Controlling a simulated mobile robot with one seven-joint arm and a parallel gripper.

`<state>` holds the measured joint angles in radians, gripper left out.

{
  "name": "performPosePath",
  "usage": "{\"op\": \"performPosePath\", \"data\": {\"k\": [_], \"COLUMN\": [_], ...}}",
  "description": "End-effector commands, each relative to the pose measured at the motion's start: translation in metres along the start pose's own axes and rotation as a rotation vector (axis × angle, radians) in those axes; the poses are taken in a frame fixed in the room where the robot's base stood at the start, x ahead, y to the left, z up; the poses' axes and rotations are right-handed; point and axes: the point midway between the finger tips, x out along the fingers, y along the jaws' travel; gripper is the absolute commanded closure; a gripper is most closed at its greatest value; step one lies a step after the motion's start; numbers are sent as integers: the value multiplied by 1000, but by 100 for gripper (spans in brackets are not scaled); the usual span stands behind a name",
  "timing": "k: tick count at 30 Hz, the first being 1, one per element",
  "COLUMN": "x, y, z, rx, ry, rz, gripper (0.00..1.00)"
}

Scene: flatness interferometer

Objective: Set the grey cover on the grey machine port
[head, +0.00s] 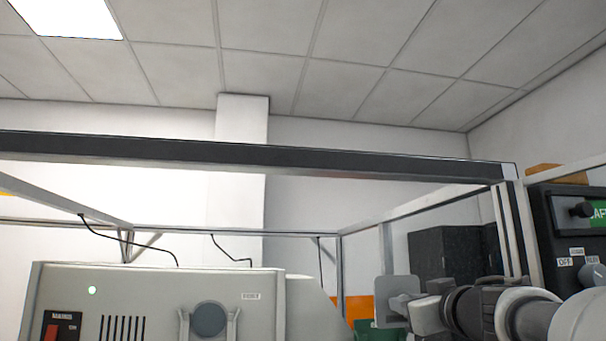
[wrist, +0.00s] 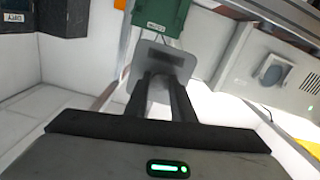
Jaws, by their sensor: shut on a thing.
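The grey cover (head: 399,288) is a flat, rounded square plate. My gripper (head: 408,304) is shut on it and holds it upright in the air, right of the machine. In the wrist view the cover (wrist: 178,57) lies beyond the two dark fingers of my gripper (wrist: 166,80), with a dark slot-like part between the fingertips. The grey machine port (head: 209,319) is a round darker disc between two light brackets on the machine front. It also shows in the wrist view (wrist: 277,73), at the right and apart from the cover. The port's lower part is cut off in the head view.
The pale machine (head: 160,283) has a red switch (head: 51,333) and vent slots. A dark beam (head: 250,155) of a frame crosses above it. A green box (wrist: 160,17) is behind the cover. A dark control panel (head: 565,235) stands at the right.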

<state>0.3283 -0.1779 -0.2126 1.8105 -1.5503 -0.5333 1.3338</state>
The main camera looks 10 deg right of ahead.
Motion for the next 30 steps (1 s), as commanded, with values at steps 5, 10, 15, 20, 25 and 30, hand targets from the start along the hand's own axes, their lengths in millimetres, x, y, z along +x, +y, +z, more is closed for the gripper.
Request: {"op": "performPosePath", "data": {"k": [5, 10, 15, 20, 25, 30], "x": [1, 7, 12, 17, 22, 27], "y": [-20, -36, -52, -66, -82, -98], "z": [-13, -17, -21, -25, -29, -32], "rx": [-6, -6, -6, -6, -6, -6], "ry": [15, 16, 17, 18, 18, 18], "rz": [-3, -3, -3, -3, -3, -4], "gripper": [97, 97, 97, 97, 97, 97]}}
